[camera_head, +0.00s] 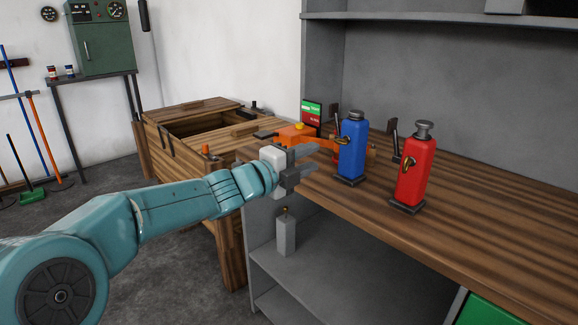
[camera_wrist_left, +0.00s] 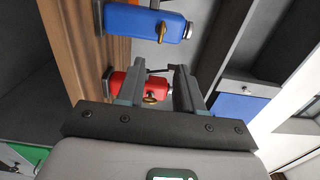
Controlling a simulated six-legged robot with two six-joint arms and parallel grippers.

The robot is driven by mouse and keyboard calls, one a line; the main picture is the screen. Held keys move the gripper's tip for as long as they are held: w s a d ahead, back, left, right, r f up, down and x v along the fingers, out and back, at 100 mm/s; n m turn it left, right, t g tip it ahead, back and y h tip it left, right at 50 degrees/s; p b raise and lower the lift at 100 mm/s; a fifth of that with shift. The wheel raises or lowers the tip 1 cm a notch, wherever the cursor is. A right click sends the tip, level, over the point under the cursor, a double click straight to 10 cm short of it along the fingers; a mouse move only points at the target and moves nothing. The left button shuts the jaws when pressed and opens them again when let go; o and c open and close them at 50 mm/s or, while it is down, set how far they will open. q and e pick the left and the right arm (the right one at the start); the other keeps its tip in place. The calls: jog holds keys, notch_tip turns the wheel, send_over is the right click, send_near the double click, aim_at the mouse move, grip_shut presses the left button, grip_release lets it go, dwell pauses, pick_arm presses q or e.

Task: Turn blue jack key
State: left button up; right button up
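The blue jack (camera_head: 353,155) stands upright on the wooden workbench, with a small brass key (camera_head: 343,140) on its side. In the left wrist view the blue jack (camera_wrist_left: 145,22) lies across the top, its brass key (camera_wrist_left: 161,32) beyond my fingers. A red jack (camera_head: 415,178) with its own brass key (camera_head: 409,162) stands to the right. In the left wrist view the red jack (camera_wrist_left: 122,84) is partly behind a finger. My left gripper (camera_head: 314,158) is open and empty, left of the blue jack and apart from it. My right gripper is not in view.
An orange device (camera_head: 297,133) sits behind my left gripper, with a red and green box (camera_head: 311,113) near it. A grey shelf (camera_head: 430,17) overhangs the workbench (camera_head: 480,215). A wooden crate-like bench (camera_head: 180,150) stands at the left. The bench front is clear.

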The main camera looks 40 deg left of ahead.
pick_arm(q)
jog(key=s, duration=0.5)
jog(key=shift+s+a, duration=0.2)
jog(key=shift+s, duration=0.15)
jog(key=w+d+f+n+g+h, duration=0.15)
jog(key=d+f+n, duration=0.3)
jog(key=f, duration=0.65)
jog(key=w+d+f+n+g, duration=0.1)
jog(key=d+f+n+g, duration=0.3)
jog(key=f, duration=0.7)
jog(key=w+d+f+n+g, duration=0.15)
jog(key=d+f+n, duration=0.3)
jog(key=f, duration=0.75)
jog(key=s+d+f+n+g+h, duration=0.1)
jog(key=s+d+f+n+g, duration=0.35)
jog(key=s+d+f, duration=0.5)
jog(key=s+d+f+n+g, duration=0.4)
jog(key=s+d+f+g, duration=0.2)
jog(key=s+f, duration=0.65)
notch_tip(320, 180, up, 24)
jog(key=s+p, duration=0.1)
jog(key=p, duration=2.2)
